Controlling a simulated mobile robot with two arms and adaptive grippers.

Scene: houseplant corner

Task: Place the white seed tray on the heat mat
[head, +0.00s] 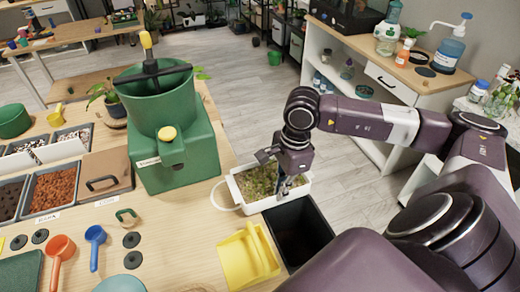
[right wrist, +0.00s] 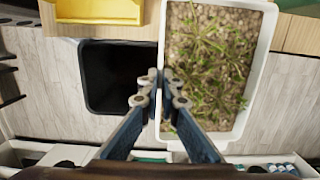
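The white seed tray (head: 264,206) holds soil and green seedlings and has a white loop at its left end. It is at the table's right edge in the head view and reaches out over the floor. It also shows in the right wrist view (right wrist: 262,75). My right gripper (head: 281,177) is at the tray. In the right wrist view its fingers (right wrist: 161,90) are closed on the tray's long wall, one outside and one over the soil. I cannot tell whether the tray touches the table. I cannot make out the heat mat. My left gripper is not in view.
A black bin (head: 299,232) is right beside the tray, with a yellow scoop-like container (head: 245,258) to its left. A white shelf unit (head: 330,65) stands at right, with floor between.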

